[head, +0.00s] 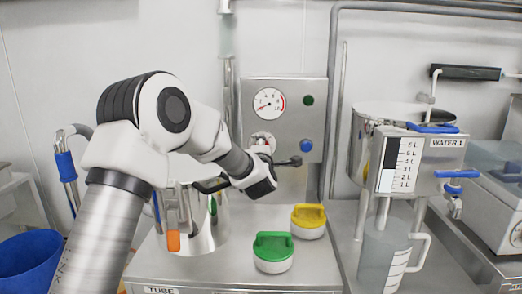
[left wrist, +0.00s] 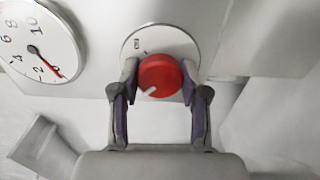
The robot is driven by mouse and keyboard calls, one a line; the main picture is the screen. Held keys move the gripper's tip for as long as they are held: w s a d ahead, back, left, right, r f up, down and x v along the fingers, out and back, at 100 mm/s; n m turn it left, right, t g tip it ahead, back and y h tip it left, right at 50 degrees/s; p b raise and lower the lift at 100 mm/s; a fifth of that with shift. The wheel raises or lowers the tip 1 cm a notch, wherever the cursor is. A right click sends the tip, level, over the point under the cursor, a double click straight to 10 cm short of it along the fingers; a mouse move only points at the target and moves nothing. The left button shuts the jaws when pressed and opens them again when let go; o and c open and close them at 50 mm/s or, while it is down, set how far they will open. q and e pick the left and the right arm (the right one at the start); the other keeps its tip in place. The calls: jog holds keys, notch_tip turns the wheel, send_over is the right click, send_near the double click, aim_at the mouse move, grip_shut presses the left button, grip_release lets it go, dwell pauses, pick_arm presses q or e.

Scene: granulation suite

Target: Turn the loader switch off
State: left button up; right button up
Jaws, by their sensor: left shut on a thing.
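The loader switch is a red round knob (left wrist: 165,75) on a white round dial plate, seen in the left wrist view. Its white pointer mark shows at the knob's lower left there. A small mark on the plate is too small to read. My left gripper (left wrist: 159,80) has one finger on each side of the knob and is shut on it. In the head view the dial plate (head: 263,138) shows on the steel panel (head: 292,100), below the gauge; my left gripper (head: 265,156) is in front and hides most of the knob. My right gripper is out of view.
A green-topped lid (head: 273,252) and a yellow-topped lid (head: 308,221) stand on the steel table below. A water tank (head: 445,148) and jug (head: 385,258) are at right.

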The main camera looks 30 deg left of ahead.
pick_arm(q)
jog(key=shift+r, duration=0.2)
jog(key=o, duration=1.1)
jog(key=shift+w+d+f, duration=0.1)
jog(key=shift+w+f, duration=0.05)
jog(key=shift+w, duration=0.05)
jog(key=shift+o, duration=0.2)
jog(key=v, duration=1.2)
